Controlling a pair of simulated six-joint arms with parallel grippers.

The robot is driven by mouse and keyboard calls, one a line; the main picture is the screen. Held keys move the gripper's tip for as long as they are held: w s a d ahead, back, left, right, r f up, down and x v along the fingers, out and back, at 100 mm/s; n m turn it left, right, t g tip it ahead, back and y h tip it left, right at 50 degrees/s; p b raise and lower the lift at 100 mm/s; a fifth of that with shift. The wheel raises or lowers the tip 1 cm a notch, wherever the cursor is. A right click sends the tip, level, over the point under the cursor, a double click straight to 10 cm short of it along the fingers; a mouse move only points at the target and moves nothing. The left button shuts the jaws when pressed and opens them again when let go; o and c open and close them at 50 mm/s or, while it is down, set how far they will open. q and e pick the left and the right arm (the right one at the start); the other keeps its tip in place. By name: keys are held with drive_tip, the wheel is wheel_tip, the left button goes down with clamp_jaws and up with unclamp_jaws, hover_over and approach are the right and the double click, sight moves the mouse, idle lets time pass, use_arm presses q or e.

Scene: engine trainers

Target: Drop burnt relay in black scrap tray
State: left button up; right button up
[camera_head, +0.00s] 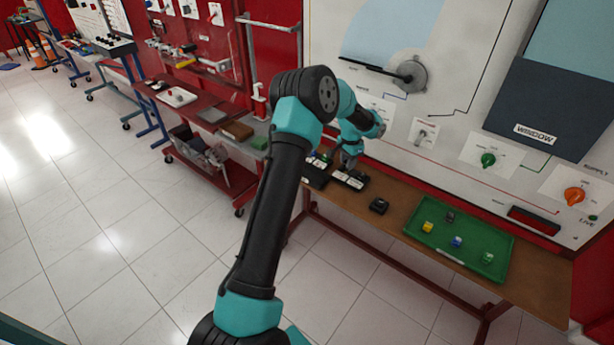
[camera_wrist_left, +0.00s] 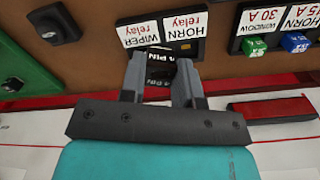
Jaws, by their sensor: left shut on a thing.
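My left gripper (camera_head: 349,161) is over the relay box (camera_head: 350,180) on the brown bench. In the left wrist view, the left gripper (camera_wrist_left: 163,85) is shut on a black relay (camera_wrist_left: 160,68) with white "4 PIN" lettering. The relay is at the relay box (camera_wrist_left: 203,45), beside its HORN and WIPER labels; I cannot tell whether it is still in a socket. My right gripper is not in view.
A green tray (camera_head: 412,228) with several small coloured fuses and a dark relay (camera_head: 450,216) lies further right. A black fuse box (camera_head: 315,176) stands left of the relay box. The white panel (camera_head: 440,90) with knobs rises behind the bench.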

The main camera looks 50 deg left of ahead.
use_arm(q)
drive_tip(key=s+a, duration=0.4)
drive_tip(key=a, duration=0.4)
drive_tip(key=s+a, duration=0.4)
drive_tip(key=a, duration=0.4)
drive_tip(key=shift+a, duration=0.4)
drive_tip(key=shift+f, duration=0.15)
drive_tip(key=shift+w+f, duration=0.1)
drive_tip(key=shift+f, duration=2.75)
drive_tip(key=o, duration=1)
drive_tip(key=shift+c, duration=0.2)
wheel_tip(320, 180, up, 17)
drive_tip(key=shift+r, duration=0.2)
